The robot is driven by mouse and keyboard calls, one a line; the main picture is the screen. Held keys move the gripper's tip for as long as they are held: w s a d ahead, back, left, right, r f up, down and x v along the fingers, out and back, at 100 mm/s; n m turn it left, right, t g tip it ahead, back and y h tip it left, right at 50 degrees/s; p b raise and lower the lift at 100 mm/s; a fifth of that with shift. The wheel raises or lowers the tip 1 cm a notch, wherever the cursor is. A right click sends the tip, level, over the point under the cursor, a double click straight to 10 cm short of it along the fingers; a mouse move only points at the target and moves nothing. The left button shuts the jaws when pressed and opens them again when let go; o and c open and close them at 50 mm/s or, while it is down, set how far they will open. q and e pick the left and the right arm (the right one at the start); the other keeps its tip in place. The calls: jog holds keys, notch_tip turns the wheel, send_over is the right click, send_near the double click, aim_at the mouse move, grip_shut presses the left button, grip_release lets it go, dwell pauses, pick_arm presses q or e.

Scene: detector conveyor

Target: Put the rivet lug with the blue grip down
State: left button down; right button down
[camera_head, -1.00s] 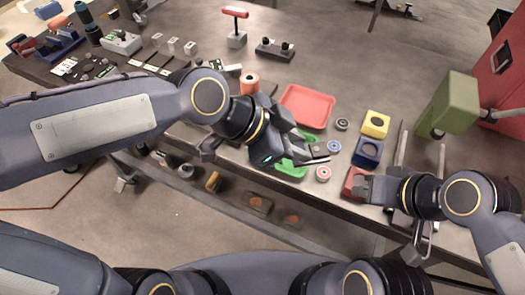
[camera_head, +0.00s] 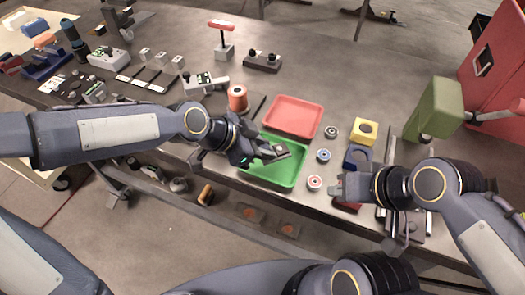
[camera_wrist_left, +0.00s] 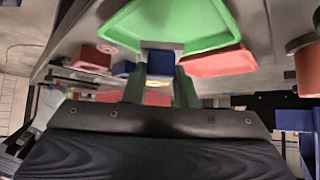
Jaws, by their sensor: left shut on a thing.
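My left gripper (camera_head: 262,153) is over the green tray (camera_head: 285,182), shut on the rivet lug (camera_head: 279,150), which shows as a small grey piece at the fingertips. In the left wrist view the lug's blue grip (camera_wrist_left: 160,62) sits between the two fingers (camera_wrist_left: 159,88), with the green tray (camera_wrist_left: 170,25) just past it. The lug appears to be above the tray; I cannot tell whether it touches. My right gripper (camera_head: 338,187) is at the table's front edge by a dark red block (camera_head: 347,205), which it partly hides; its opening is unclear.
A red tray (camera_head: 293,116) lies behind the green tray. An orange cylinder (camera_head: 237,98) stands behind the left gripper. To the right are small round parts (camera_head: 323,155), a yellow block (camera_head: 364,131) and a blue block (camera_head: 357,157). Farther right is a green box-shaped part (camera_head: 434,108).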

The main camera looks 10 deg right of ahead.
pick_arm(q)
jog(key=shift+w+d+f, duration=0.1)
jog(key=shift+w+f, duration=0.35)
jog(key=shift+f, duration=0.05)
notch_tip(320, 180, down, 3)
jog(key=shift+w+f+p, duration=0.1)
jog(key=shift+w+p, duration=0.05)
jog(key=shift+p, duration=0.35)
jog(key=shift+f+b, duration=0.3)
jog(key=shift+b, duration=0.05)
jog(key=c, duration=1.2)
grip_release()
jog(key=shift+r, duration=0.1)
jog(key=shift+o, duration=0.2)
